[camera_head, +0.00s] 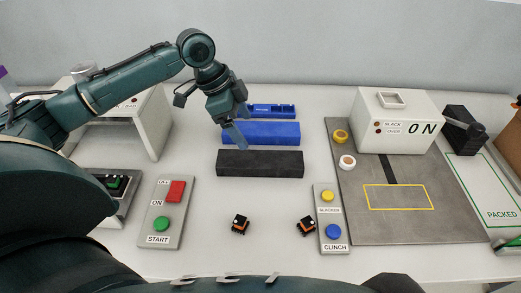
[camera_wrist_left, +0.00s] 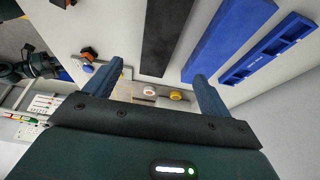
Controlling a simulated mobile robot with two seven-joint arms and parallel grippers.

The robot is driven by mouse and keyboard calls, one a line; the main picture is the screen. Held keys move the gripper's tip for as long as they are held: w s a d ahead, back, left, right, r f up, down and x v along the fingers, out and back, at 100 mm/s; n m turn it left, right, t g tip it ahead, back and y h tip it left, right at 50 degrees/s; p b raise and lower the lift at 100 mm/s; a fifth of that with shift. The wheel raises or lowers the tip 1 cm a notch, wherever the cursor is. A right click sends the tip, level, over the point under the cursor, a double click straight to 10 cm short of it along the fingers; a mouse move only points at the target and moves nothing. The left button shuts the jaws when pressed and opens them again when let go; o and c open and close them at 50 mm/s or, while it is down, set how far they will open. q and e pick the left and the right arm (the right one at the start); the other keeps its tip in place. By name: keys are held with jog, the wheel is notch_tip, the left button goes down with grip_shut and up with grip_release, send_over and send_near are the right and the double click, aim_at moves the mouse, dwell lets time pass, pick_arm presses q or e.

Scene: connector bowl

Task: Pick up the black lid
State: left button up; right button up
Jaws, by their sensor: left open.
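In the left wrist view my left gripper (camera_wrist_left: 160,72) shows two separated fingers, open. There the lid (camera_wrist_left: 165,37) runs up the picture beyond the fingers, apart from them, with the blue bar (camera_wrist_left: 228,36) to its right. My right gripper is not seen in the head view.
A blue slotted tray (camera_head: 271,110) lies behind the blue bar. Two small black-orange connectors (camera_head: 240,225) (camera_head: 306,225) lie in front. Button panels (camera_head: 165,212) (camera_head: 331,218) flank them. A grey mat (camera_head: 400,226) with a white ON box (camera_head: 398,118) is right.

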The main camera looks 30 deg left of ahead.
aim_at(260, 159)
pick_arm(q)
jog(key=x, duration=0.7)
jog(key=shift+s+d+f, duration=0.1)
jog(key=shift+s+f, duration=0.1)
jog(key=shift+a+p+x, duration=0.15)
jog(key=shift+p+x, duration=0.1)
jog(key=shift+x, duration=1.05)
jog(key=shift+a+p+x, duration=0.15)
jog(key=shift+p+x, duration=0.05)
jog(key=shift+x, duration=1.05)
jog(key=shift+s+f, duration=0.1)
jog(key=c, duration=1.1)
